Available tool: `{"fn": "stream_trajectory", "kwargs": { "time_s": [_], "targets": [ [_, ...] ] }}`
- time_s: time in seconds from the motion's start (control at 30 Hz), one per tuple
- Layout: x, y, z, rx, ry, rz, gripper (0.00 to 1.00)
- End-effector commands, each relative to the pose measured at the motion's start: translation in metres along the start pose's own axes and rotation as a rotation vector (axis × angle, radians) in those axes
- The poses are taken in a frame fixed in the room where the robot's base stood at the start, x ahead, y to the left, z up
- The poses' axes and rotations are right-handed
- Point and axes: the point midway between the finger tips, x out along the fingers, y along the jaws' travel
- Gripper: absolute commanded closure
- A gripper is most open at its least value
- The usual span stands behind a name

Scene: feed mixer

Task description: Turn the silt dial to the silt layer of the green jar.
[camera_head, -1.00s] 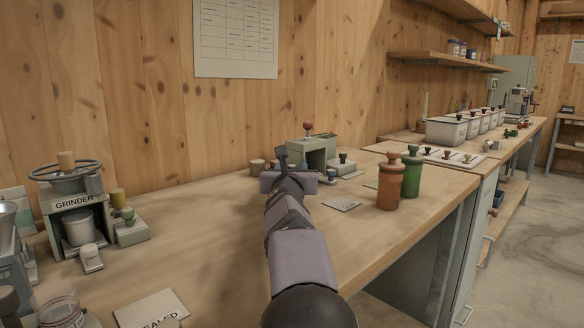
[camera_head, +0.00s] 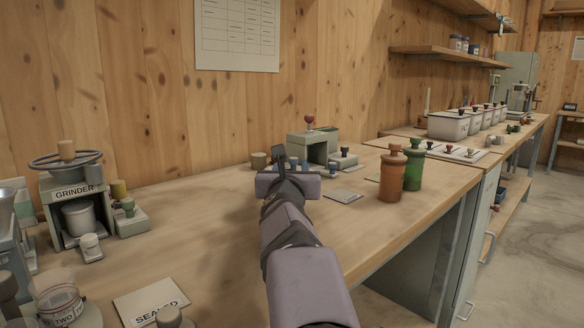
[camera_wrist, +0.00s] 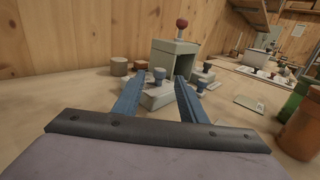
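The green jar (camera_head: 413,168) stands upright at the right end of the bench, just behind an orange-brown jar; part of it also shows at the right edge of the wrist view (camera_wrist: 292,102). Its layers cannot be made out. A grey-green box device (camera_head: 301,146) with a red knob on top stands at the back. In front of it is a low block (camera_wrist: 158,98) with a blue dial knob (camera_wrist: 159,75). My gripper (camera_wrist: 158,80) is open, its two blue fingers apart on either side of that knob, apparently not touching it. No dial labels are readable.
The orange-brown jar (camera_head: 391,178) and a flat card (camera_head: 343,196) are to the right of my gripper. More small knobs (camera_wrist: 207,66) sit right of the block. A round wooden piece (camera_wrist: 119,67) stands at its left.

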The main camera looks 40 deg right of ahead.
Motion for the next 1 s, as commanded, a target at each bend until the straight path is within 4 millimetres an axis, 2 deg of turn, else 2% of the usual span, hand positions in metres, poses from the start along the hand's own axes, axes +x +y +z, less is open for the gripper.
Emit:
{"fn": "stream_trajectory", "kwargs": {
  "time_s": [0.37, 0.67, 1.0],
  "targets": [
    [0.007, 0.003, 0.007, 0.003, -0.001, -0.014, 0.62],
    [0.035, 0.015, 0.031, 0.014, -0.015, -0.106, 0.62],
    [0.054, 0.03, 0.039, 0.021, -0.021, -0.261, 0.62]
  ]
}}
